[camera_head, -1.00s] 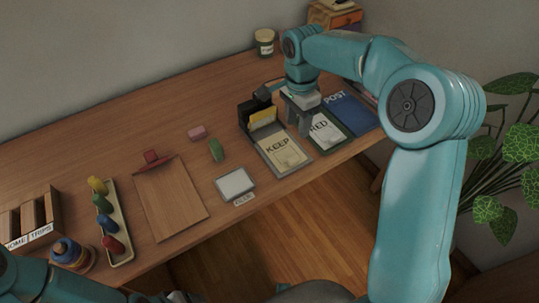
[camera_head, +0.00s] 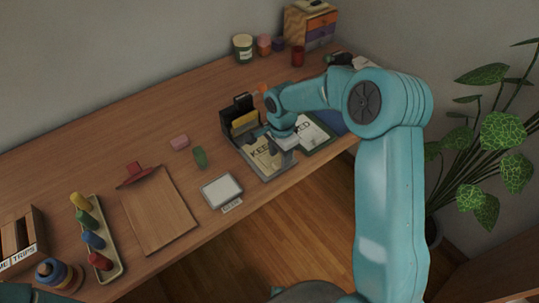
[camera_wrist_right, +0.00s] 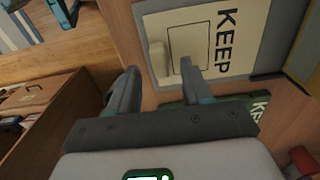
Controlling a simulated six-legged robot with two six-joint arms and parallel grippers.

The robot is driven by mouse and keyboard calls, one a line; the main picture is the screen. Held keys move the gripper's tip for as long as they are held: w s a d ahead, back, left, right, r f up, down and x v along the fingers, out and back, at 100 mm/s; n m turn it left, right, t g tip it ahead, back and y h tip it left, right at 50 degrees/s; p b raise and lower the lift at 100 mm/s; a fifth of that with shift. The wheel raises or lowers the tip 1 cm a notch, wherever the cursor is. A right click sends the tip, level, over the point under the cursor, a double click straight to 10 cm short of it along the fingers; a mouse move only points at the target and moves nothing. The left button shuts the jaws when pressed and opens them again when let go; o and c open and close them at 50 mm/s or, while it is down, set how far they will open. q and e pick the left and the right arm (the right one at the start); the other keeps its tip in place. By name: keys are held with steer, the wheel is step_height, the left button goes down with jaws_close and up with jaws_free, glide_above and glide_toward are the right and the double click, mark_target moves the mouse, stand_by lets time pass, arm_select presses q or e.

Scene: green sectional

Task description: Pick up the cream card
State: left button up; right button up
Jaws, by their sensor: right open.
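A cream card marked KEEP (camera_head: 262,157) lies flat on a grey tray near the desk's front edge. In the right wrist view the cream card (camera_wrist_right: 243,35) shows a dark square outline and a small raised cream tab. My right gripper (camera_head: 285,142) is over the card's right side and hides part of it. In the right wrist view the right gripper's fingers (camera_wrist_right: 158,73) are apart, with the tab seen between and beyond their tips. Nothing is held; contact cannot be told. Only a piece of my left arm shows at the bottom left; its gripper is out of view.
A black holder with a yellow card (camera_head: 243,121) stands behind the KEEP tray. A green tray (camera_head: 318,128) lies to its right. The desk's back left is clear.

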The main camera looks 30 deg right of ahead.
steer(key=shift+f, duration=0.95)
jaws_close()
steer(key=shift+r, duration=0.15)
